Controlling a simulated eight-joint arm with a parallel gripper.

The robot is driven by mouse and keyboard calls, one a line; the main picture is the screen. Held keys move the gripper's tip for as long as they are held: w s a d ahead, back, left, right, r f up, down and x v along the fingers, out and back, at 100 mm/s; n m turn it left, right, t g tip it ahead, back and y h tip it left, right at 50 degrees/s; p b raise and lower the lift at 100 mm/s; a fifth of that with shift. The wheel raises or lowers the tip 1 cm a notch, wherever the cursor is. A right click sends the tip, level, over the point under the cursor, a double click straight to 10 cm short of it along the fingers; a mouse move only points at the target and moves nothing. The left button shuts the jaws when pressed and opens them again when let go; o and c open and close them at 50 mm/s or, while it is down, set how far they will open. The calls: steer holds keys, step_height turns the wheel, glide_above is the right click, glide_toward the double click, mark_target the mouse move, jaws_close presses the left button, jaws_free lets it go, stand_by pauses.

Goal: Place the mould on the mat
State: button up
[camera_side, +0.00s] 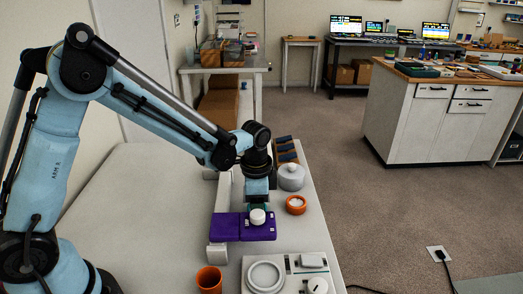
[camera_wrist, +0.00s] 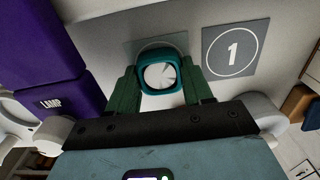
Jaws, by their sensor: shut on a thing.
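In the wrist view my gripper (camera_wrist: 162,88) has its two green fingers closed on the sides of the mould (camera_wrist: 172,87), a small teal rounded-square piece with a white, faceted inside. A grey mat (camera_wrist: 215,68) with a white circled 1 lies on the table to the right of the mould, apart from it in the picture. Another greyish square with a curved line shows partly behind the mould. In the side view my gripper (camera_side: 258,206) is low behind the purple lamp; the mould and mat cannot be made out there. I cannot tell the mould's height above the table.
The purple lamp (camera_side: 227,227) stands close to my gripper and fills the wrist view's left side (camera_wrist: 35,55). An orange cup (camera_side: 209,280), an orange dish (camera_side: 296,205), a white lidded pot (camera_side: 291,180) and a white tray of equipment (camera_side: 300,275) are nearby. The table's left part is clear.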

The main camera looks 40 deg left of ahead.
steer(key=shift+f, duration=0.1)
steer(key=o, duration=0.7)
steer(key=shift+o, duration=0.2)
step_height(320, 180, up, 12)
steer(key=s+a+n+t, duration=0.2)
steer(key=s+n+t, duration=0.1)
steer(key=s, duration=0.3)
steer(key=s+a+r+n+t, duration=0.1)
steer(key=s+a+n+t, duration=0.1)
steer(key=s+n+t, duration=0.2)
steer(key=shift+s+a+r+n, duration=0.3)
steer(key=shift+s+a+n, duration=0.05)
steer(key=shift+s+n, duration=0.65)
